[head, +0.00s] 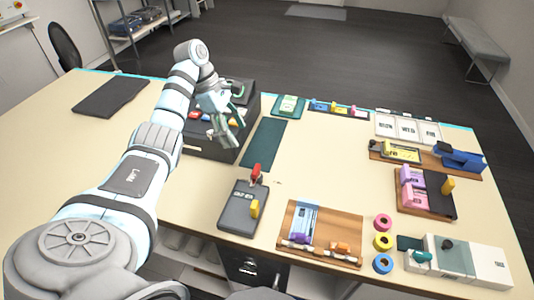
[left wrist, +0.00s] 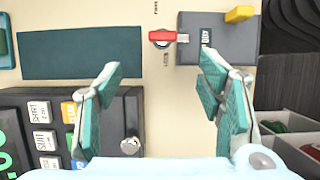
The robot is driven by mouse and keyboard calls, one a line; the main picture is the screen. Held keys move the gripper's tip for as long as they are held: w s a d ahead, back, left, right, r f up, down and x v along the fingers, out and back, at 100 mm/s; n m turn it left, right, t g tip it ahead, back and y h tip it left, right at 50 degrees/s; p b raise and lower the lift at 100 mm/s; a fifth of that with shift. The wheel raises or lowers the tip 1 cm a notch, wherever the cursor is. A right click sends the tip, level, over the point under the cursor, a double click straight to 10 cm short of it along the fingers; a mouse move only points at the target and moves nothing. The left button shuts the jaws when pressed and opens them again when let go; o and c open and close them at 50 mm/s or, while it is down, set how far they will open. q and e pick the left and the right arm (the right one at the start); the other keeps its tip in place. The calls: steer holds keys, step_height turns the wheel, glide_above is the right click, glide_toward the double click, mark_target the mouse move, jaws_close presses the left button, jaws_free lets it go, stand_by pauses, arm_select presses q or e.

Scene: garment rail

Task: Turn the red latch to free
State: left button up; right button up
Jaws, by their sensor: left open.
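My left gripper (head: 222,135) is open and empty, held above the table behind and to the left of the latch. In the left wrist view its fingers (left wrist: 158,68) are spread on either side of the latch's line, apart from it. My right gripper is not in view.
A black keypad unit (head: 213,148) stands beneath my left gripper; its keys (left wrist: 42,138) fill the lower left of the wrist view. A dark green mat (head: 263,144) lies beside it. A wooden board (head: 320,226) and coloured rings (head: 383,241) lie to the right. The table centre is clear.

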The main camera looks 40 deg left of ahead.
mark_target(256, 167)
arm_select(q)
steer(key=b+x, duration=0.3)
steer(key=x, duration=0.1)
steer(key=b+x, duration=0.4)
steer(key=s+b+x, duration=0.1)
steer(key=b+x, duration=0.2)
steer(key=x, duration=0.1)
steer(key=shift+w+d+f+p, duration=0.4)
steer(key=shift+w+f, duration=0.3)
steer(key=shift+f, duration=0.25)
steer(key=shift+s, duration=0.3)
steer(key=shift+s+r, duration=0.1)
steer(key=shift+r, duration=0.1)
steer(key=shift+c, duration=1.4)
steer(key=c, duration=0.9)
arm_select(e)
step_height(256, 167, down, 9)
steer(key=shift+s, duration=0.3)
